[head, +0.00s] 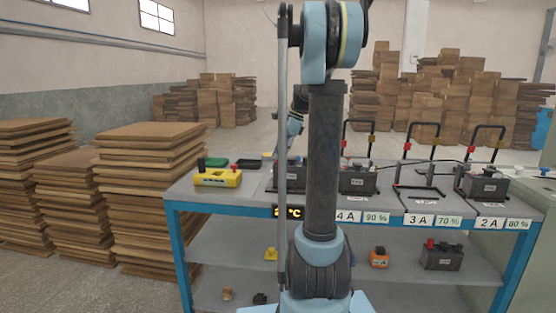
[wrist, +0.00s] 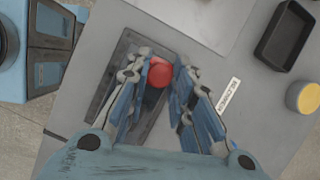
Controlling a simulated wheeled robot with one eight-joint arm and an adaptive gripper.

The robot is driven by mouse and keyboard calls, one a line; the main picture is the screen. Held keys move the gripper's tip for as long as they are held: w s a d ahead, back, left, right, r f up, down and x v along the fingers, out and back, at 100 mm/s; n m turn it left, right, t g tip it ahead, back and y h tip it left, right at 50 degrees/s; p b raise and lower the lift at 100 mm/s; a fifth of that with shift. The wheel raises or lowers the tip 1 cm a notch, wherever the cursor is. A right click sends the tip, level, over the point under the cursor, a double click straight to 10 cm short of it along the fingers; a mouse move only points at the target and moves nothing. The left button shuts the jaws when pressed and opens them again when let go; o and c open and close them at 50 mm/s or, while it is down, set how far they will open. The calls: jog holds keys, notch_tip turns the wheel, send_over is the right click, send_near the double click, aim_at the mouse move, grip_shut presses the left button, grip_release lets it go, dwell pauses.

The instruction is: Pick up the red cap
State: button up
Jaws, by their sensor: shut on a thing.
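The red cap (wrist: 159,75) is a small round red piece in the wrist view, between the fingertips of my gripper (wrist: 160,80). The blue and grey fingers are closed in on it from left and right. It is over a dark grey plate (wrist: 124,62) on the grey bench top; I cannot tell if it touches anything below. In the head view my arm hides the gripper and I cannot make out this cap.
A black tray (wrist: 287,35) and a round yellow-topped piece (wrist: 308,97) lie right of my gripper. The blue-framed bench (head: 175,215) carries several batteries, including one (head: 357,180) in bay 4A, and a yellow device (head: 218,178). Bay 3A (head: 425,200) has no battery.

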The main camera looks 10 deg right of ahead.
notch_tip(320, 180, up, 10)
dwell(0.6)
grip_shut()
jog(key=shift+r, duration=0.7)
dwell(0.5)
jog(key=shift+r, duration=2.4)
